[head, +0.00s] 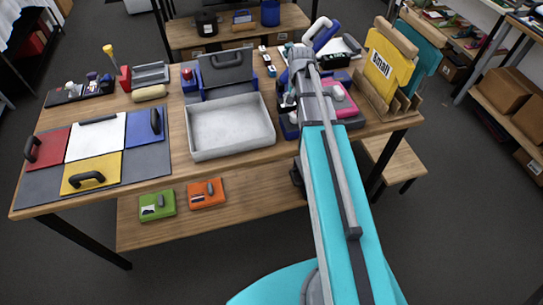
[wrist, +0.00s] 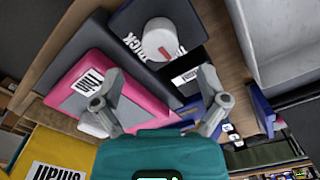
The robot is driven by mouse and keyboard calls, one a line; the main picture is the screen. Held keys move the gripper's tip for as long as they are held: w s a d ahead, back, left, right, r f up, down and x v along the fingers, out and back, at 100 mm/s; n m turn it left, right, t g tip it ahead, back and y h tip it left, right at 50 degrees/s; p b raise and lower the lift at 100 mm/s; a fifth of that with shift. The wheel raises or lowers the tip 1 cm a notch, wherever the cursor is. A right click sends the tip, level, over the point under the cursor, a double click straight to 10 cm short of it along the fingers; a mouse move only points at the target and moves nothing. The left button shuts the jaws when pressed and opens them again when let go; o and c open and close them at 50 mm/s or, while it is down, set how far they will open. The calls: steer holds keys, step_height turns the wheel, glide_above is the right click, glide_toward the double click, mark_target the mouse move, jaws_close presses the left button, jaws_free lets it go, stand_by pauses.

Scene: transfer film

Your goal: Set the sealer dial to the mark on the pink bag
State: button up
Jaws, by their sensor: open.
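The pink bag (wrist: 128,97) lies flat in the wrist view, with a grey panel and a white label whose upside-down print seems to read THIN. It shows right of my arm in the head view (head: 345,104). The sealer dial (wrist: 158,36) is a round white knob with a red mark, on a dark sealer body (wrist: 127,18). Print beside the dial is partly hidden and seems to end in ICK. My gripper (wrist: 158,104) is open and empty, its fingers spread above the bag's edge, apart from the dial. In the head view my arm hides the dial.
A grey tray (head: 231,154) stands left of my arm. Colored panels with black handles (head: 95,135) lie at the table's left. Green and orange items (head: 207,193) lie on the lower shelf.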

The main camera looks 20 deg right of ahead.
mark_target(293, 117)
steer(key=shift+r+p, duration=3.55)
steer(key=shift+r, duration=0.35)
steer(key=s+a+f+n+b, duration=0.2)
steer(key=s+a+f+b, duration=0.2)
steer(key=f+b, duration=0.1)
steer(key=s+a+f+n+b, duration=0.2)
steer(key=s+a+f+b, duration=0.2)
steer(key=f+b, duration=0.2)
steer(key=s+a+f+n+b, duration=0.2)
steer(key=s+a+f+b, duration=0.2)
steer(key=s+f+b, duration=0.1)
steer(key=shift+a+f+b, duration=0.25)
steer(key=shift+f+b, duration=0.25)
steer(key=shift+s+a+f+n+b, duration=0.4)
steer(key=shift+s+a+f+b, duration=0.1)
steer(key=shift+s+f+b, duration=0.15)
